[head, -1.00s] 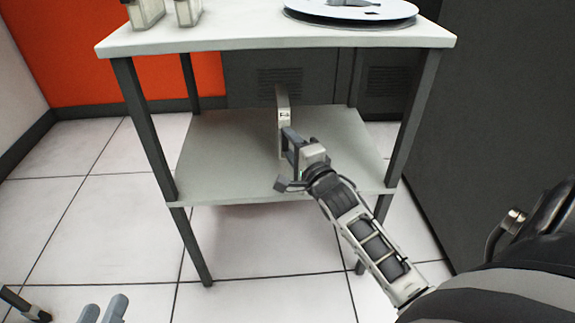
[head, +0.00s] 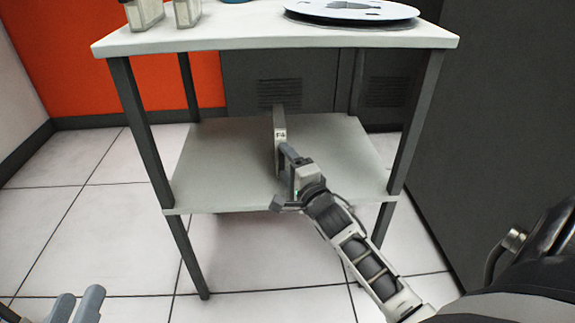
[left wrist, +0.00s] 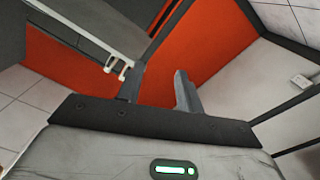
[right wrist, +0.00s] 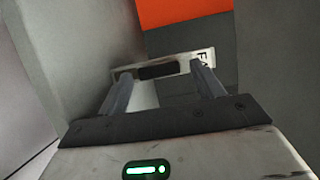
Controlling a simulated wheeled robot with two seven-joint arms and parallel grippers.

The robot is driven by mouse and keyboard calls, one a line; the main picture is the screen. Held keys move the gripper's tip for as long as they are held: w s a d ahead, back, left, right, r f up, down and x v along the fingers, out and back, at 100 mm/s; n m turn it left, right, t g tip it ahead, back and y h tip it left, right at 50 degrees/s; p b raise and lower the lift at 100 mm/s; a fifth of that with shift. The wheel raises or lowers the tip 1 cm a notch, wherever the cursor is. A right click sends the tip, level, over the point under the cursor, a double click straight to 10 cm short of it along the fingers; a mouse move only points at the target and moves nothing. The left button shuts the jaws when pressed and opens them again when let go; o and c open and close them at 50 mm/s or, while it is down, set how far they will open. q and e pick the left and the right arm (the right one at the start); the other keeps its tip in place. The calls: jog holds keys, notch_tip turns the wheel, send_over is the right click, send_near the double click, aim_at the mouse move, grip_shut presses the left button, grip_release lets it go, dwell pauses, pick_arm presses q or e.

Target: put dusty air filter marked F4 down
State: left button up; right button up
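The air filter marked F4 (head: 280,130) is a thin pale slab standing upright on the lower shelf (head: 220,165) of the table. My left gripper (head: 75,305) is low at the bottom left, away from the table. In the left wrist view, its fingers (left wrist: 158,88) are apart and empty.
The table's upper top (head: 240,38) carries two pale boxes (head: 186,12) at the left and a round reel (head: 350,12) at the right. Dark legs (head: 140,130) bound the lower shelf. The shelf is clear on both sides of the filter.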

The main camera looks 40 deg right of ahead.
jog(key=shift+r, duration=0.15)
jog(key=shift+s+a, duration=0.1)
jog(key=shift+s, duration=0.3)
jog(key=s+p, duration=0.1)
jog(key=s, duration=0.2)
jog(key=shift+a+r+p, duration=0.1)
jog(key=shift+a+p, duration=0.1)
jog(key=shift+p, duration=0.15)
pick_arm(q)
jog(key=shift+s+a+f+g+y+p, duration=0.1)
jog(key=shift+s+f+g+y+p, duration=0.15)
jog(key=shift+f+g+y+p, duration=0.25)
jog(key=shift+s+a+f+g+y+p, duration=0.1)
jog(key=shift+s+f+g+y+p, duration=0.3)
jog(key=shift+f, duration=0.3)
pick_arm(e)
jog(key=s+a, duration=0.1)
jog(key=s, duration=0.7)
jog(key=shift+a, duration=0.15)
pick_arm(q)
jog(key=shift+w, duration=0.15)
